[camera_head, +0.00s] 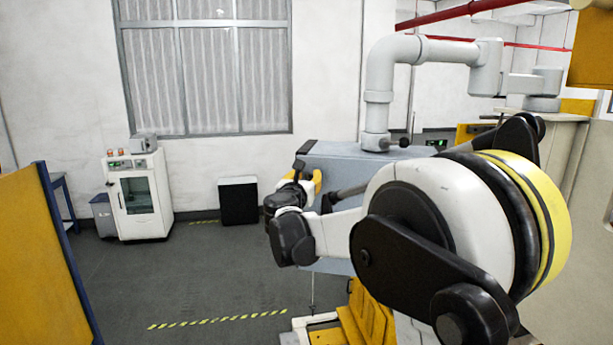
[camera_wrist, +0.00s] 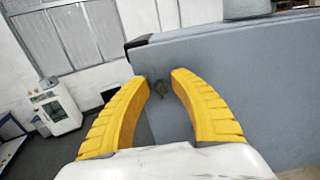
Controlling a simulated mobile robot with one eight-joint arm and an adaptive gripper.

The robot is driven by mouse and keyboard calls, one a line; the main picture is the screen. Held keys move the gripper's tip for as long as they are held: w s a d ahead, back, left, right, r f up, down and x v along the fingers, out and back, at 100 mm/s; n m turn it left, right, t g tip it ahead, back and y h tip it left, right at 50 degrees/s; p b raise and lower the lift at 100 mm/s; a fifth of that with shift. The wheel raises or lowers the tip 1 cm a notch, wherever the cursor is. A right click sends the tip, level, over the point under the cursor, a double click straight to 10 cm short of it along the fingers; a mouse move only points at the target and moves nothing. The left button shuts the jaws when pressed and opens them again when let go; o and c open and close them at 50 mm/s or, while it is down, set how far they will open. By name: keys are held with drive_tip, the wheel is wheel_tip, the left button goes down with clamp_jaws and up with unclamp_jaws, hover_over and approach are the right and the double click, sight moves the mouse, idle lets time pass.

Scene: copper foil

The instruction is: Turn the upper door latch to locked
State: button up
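The door is part of a blue-grey cabinet (camera_head: 345,150), which stands behind my arm in the head view. In the wrist view its flat grey face (camera_wrist: 235,75) fills the right side. In the head view my gripper (camera_head: 317,181) is mostly hidden behind my wrist, and the latch is hidden.
A black piece (camera_wrist: 138,42) caps the cabinet's upper left corner. A grey pipe arm (camera_head: 378,90) rises above the cabinet. A white machine (camera_head: 138,195) and a black bin (camera_head: 238,200) stand by the back wall. The floor left of the cabinet is clear.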

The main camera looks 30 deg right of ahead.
clamp_jaws()
drive_tip(key=shift+m, duration=0.3)
drive_tip(key=m+b, duration=0.2)
drive_tip(key=shift+s+d+f+m, duration=0.1)
drive_tip(key=shift+s+d+m, duration=0.05)
drive_tip(key=shift+m, duration=0.15)
drive_tip(key=m+b, duration=0.1)
drive_tip(key=m, duration=0.1)
drive_tip(key=m+b, duration=0.1)
drive_tip(key=m, duration=0.1)
drive_tip(key=shift+s+d+f+m, duration=0.1)
drive_tip(key=shift+d+m, duration=0.05)
drive_tip(key=shift+m, duration=0.15)
drive_tip(key=m+b, duration=0.2)
drive_tip(key=m, duration=0.3)
drive_tip(key=shift+s+d+f, duration=0.1)
drive_tip(key=shift+f, duration=0.05)
drive_tip(key=m+b, duration=0.1)
drive_tip(key=m, duration=0.4)
drive_tip(key=shift+f, duration=0.2)
unclamp_jaws()
